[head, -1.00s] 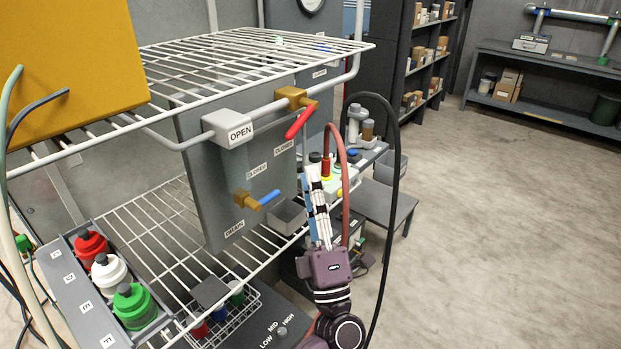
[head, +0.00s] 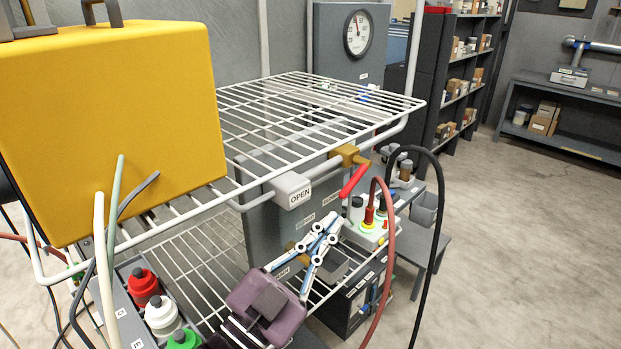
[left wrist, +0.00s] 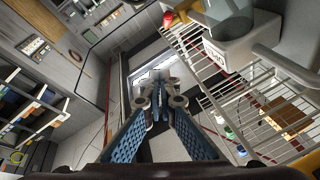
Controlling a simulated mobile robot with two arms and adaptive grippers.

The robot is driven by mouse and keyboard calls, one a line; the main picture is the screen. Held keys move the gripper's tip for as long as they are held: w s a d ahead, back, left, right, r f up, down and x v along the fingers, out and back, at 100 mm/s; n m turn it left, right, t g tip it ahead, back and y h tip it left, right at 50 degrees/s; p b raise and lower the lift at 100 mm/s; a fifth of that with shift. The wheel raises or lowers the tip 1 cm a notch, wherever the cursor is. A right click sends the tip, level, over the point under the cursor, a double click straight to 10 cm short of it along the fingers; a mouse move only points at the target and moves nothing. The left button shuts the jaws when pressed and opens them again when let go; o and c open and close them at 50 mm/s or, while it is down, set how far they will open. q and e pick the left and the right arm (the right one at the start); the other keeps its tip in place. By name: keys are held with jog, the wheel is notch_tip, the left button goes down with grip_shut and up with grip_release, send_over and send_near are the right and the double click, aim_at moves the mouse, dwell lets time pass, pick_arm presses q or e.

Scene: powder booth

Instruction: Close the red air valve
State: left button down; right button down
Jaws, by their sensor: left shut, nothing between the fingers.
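The red valve handle (head: 353,182) slants down to the left from its brass body (head: 346,153) on the pipe under the wire shelf's front edge. An OPEN label block (head: 292,190) sits on the same pipe, to its left. In the left wrist view a red piece (left wrist: 168,19), apparently this handle, shows at the top, beside the OPEN block (left wrist: 226,50). My left gripper (head: 329,224) is shut and empty, below and slightly left of the handle, apart from it in the picture. Its fingers, also in the left wrist view (left wrist: 164,92), cover part of the lower valve. My right gripper is out of view.
The white wire shelf (head: 300,95) overhangs the pipe, with a yellow box (head: 110,125) at its left. A red hose (head: 389,250) and a black hose (head: 437,230) hang close on the right. Open floor (head: 520,230) lies farther right.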

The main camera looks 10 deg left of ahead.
aim_at(346, 192)
pick_arm(q)
jog(key=shift+y, duration=0.6)
jog(key=w+d+p, duration=0.1)
jog(key=w, duration=0.2)
jog(key=w+r+p, duration=0.1)
jog(key=w+p, duration=0.1)
jog(key=w, duration=0.1)
jog(key=w+d+p, duration=0.1)
jog(key=w, duration=0.3)
jog(key=shift+d+r, duration=0.15)
jog(key=shift+d, duration=0.2)
jog(key=shift+w+a+f+p, duration=0.35)
jog(key=shift+w+f, duration=0.2)
jog(key=shift+f, duration=0.15)
jog(key=shift+d, duration=0.1)
